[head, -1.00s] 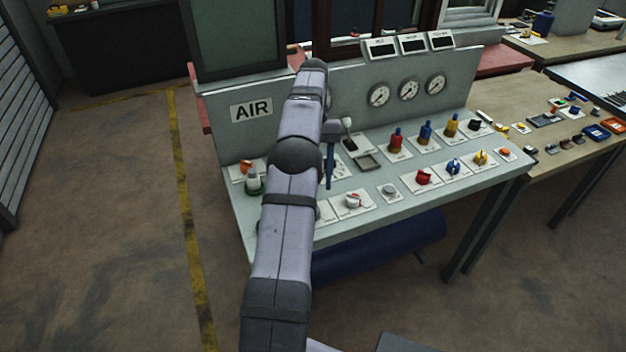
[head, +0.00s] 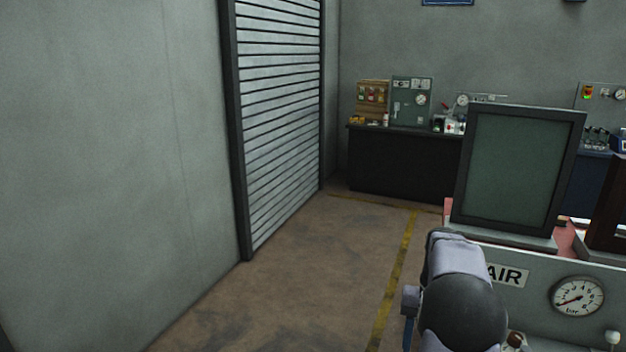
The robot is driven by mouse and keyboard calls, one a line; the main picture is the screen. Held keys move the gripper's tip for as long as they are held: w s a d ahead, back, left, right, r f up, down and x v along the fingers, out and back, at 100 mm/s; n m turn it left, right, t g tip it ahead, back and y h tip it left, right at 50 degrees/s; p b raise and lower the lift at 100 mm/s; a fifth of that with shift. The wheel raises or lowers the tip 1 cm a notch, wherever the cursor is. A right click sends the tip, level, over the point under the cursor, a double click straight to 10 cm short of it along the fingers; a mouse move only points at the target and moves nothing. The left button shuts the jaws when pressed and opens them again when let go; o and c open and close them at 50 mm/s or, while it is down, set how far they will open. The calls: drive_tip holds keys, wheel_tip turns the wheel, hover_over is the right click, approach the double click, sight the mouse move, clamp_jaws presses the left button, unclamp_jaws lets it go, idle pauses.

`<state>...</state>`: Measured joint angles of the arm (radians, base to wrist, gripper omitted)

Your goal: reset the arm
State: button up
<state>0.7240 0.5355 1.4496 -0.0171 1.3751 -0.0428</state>
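My arm shows at the bottom right of the head view, in front of the grey panel marked AIR (head: 508,275). My gripper (head: 408,332) shows as a narrow dark and blue piece at the left side of the arm, near the bottom edge. It points down, and its fingers cannot be told apart. I see nothing held in it. Most of the arm is below the frame.
A round gauge (head: 578,297) is on the panel right of my arm. A dark framed screen (head: 517,170) stands behind the panel. A roller shutter (head: 280,110) and a black bench (head: 400,160) lie farther back. The floor (head: 300,290) left of the arm is clear.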

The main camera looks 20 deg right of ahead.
drive_tip(key=w+a+n, duration=0.1)
drive_tip(key=a+n, duration=0.1)
drive_tip(key=a, duration=0.7)
drive_tip(key=s+a+f+n+t, duration=0.1)
drive_tip(key=s+a+f+n, duration=0.2)
drive_tip(key=a, duration=0.6)
drive_tip(key=s+a+f+n+t+h, duration=0.1)
drive_tip(key=s+a+f+n, duration=0.1)
drive_tip(key=s+a, duration=0.5)
drive_tip(key=a+f, duration=0.1)
drive_tip(key=a, duration=0.2)
drive_tip(key=shift+n+h, duration=0.3)
drive_tip(key=shift+n, duration=0.1)
